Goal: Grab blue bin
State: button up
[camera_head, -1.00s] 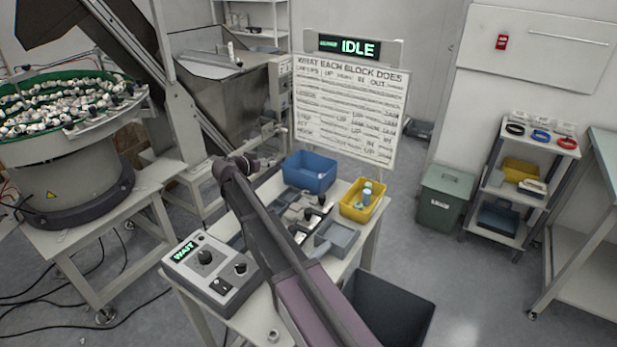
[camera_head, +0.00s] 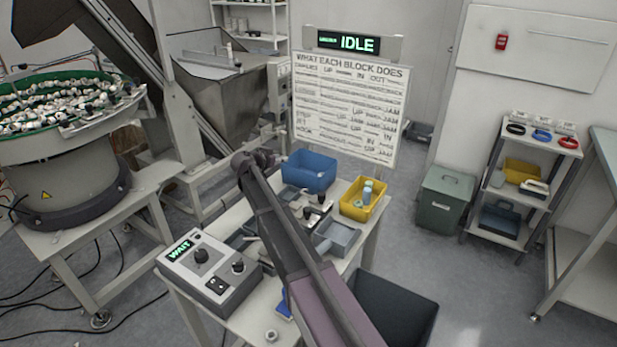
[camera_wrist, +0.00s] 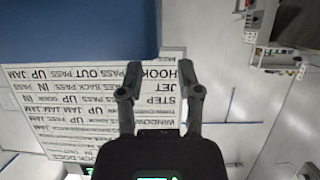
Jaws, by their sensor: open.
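The blue bin (camera_head: 308,172) stands upright at the far end of the work table, left of the yellow bin. My arm reaches over the table, and its end is just left of the blue bin in the head view. In the wrist view, my gripper (camera_wrist: 160,75) is open with nothing between its fingers. A large blue surface (camera_wrist: 75,30), likely the blue bin's wall, fills the upper left there, close to the fingertips. The fingers themselves are too small to make out in the head view, and I cannot tell whether they touch the bin.
The yellow bin (camera_head: 362,201) holds small items. A grey tray (camera_head: 339,238) and a control box reading WAIT (camera_head: 208,270) share the table (camera_head: 251,321). A sign board (camera_head: 350,108) stands behind the bins. A dark open bin (camera_head: 396,306) is beside the table.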

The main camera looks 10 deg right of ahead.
jog(key=shift+b+x, duration=0.95)
jog(key=shift+x, duration=1.65)
jog(key=shift+s+d, duration=0.1)
grip_shut()
